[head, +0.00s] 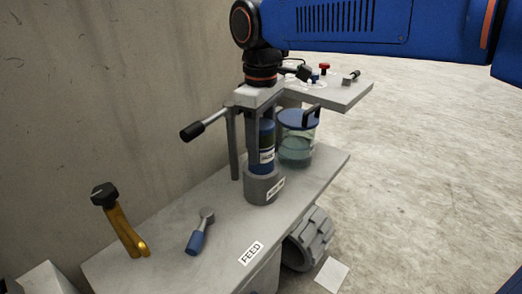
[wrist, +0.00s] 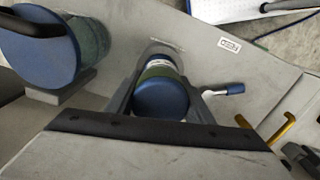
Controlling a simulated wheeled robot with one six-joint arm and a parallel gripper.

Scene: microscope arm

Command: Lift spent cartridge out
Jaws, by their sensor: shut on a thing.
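The cartridge (head: 266,140) is a cylinder with blue ends, a dark green middle and a white label. It stands upright in a grey labelled cup (head: 263,187) on the bench; its lower blue end meets the cup's rim, and how deep it sits cannot be told. My gripper (head: 258,150) comes straight down from above, its fingers on both sides of the cartridge. In the wrist view, my gripper (wrist: 161,92) is shut on the cartridge, whose round blue top (wrist: 160,97) lies between the fingers. The cup's grey rim (wrist: 162,48) shows beyond it.
A lidded jar (head: 296,140) stands close behind right of the cup. A black-ended lever (head: 206,125) juts left. A gold handle (head: 124,225) and a blue-handled tool (head: 199,232) are at the front left. A raised shelf (head: 340,90) holds small items. A wall (head: 100,90) borders the left.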

